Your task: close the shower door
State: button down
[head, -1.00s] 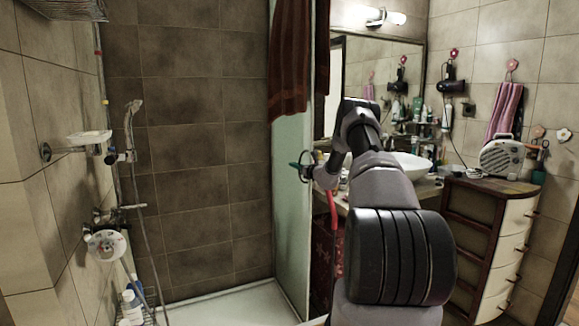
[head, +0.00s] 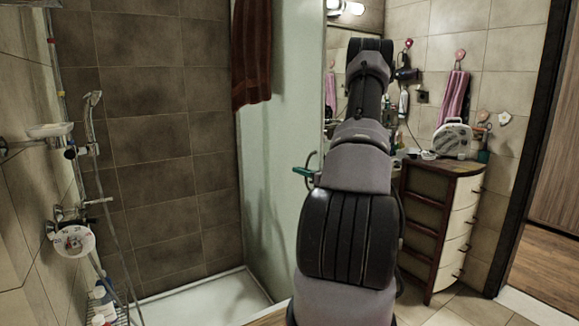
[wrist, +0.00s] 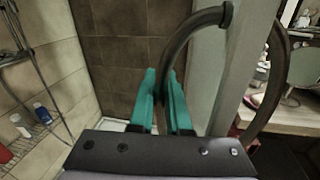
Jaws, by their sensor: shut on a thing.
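The shower door (head: 285,125) is a pale greenish glass panel seen at an angle. It stands open at the right side of the shower, and its edge also shows in the wrist view (wrist: 238,60). The door has a curved dark handle (wrist: 195,22), with one loop on each side of the panel. My gripper (wrist: 162,78) has teal fingers, shut around the near loop of the handle. In the head view, my gripper (head: 303,171) shows as a small teal piece beside the handle, left of my arm. My arm hides part of the door's right edge.
A brown towel (head: 252,50) hangs over the door. The white shower tray (head: 215,298) lies at its left. A wooden cabinet (head: 435,220) stands right of my arm, with a doorway farther right. Shower fittings (head: 72,240) line the left wall.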

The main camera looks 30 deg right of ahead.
jog(key=s, duration=0.4)
jog(key=shift+s+a+f, duration=0.1)
jog(key=shift+s+f, duration=0.05)
jog(key=shift+s, duration=0.25)
jog(key=c, duration=0.9)
grip_release()
jog(key=v, duration=1.1)
